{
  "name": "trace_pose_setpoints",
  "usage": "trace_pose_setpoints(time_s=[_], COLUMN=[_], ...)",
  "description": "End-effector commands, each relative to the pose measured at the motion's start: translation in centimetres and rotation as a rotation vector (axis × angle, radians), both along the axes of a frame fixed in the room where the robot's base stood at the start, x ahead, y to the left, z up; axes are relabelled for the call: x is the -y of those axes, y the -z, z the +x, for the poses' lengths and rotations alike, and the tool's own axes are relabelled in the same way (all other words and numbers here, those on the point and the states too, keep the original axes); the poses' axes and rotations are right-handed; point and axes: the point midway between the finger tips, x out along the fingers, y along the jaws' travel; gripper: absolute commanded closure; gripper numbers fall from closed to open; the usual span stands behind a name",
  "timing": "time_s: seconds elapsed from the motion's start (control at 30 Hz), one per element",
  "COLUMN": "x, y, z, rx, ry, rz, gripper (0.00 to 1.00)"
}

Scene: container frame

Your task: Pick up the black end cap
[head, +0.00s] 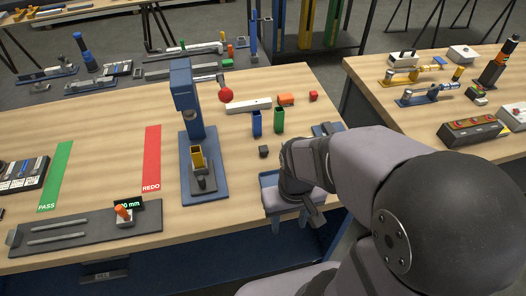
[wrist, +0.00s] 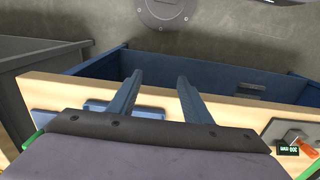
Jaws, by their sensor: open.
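A small black block (head: 263,151), which looks like the black end cap, sits on the wooden table in the head view, just below the blue and green tubes. It does not show in the wrist view. My gripper (head: 289,222) is at the table's front edge, nearer the camera than the block and a little to its right. In the wrist view my gripper (wrist: 160,76) has its two blue fingers apart with nothing between them. They point over the table edge toward the floor.
A blue tube (head: 256,123) and green tube (head: 279,120) stand behind the block. A blue press (head: 186,95) with a yellow tube (head: 198,158) stands left. A red strip (head: 151,160) lies farther left.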

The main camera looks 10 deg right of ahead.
Motion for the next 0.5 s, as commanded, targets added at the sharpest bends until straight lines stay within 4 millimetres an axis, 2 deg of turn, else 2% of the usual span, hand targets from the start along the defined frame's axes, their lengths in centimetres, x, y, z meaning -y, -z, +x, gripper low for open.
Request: trace_pose_setpoints(time_s=[0.33,0.5], x=[0.0,0.0], y=[-0.2,-0.9], z=[0.6,3.8], rx=[0.0,-0.001], ry=[0.0,0.0], rz=[0.0,0.0], gripper=[0.55,0.55])
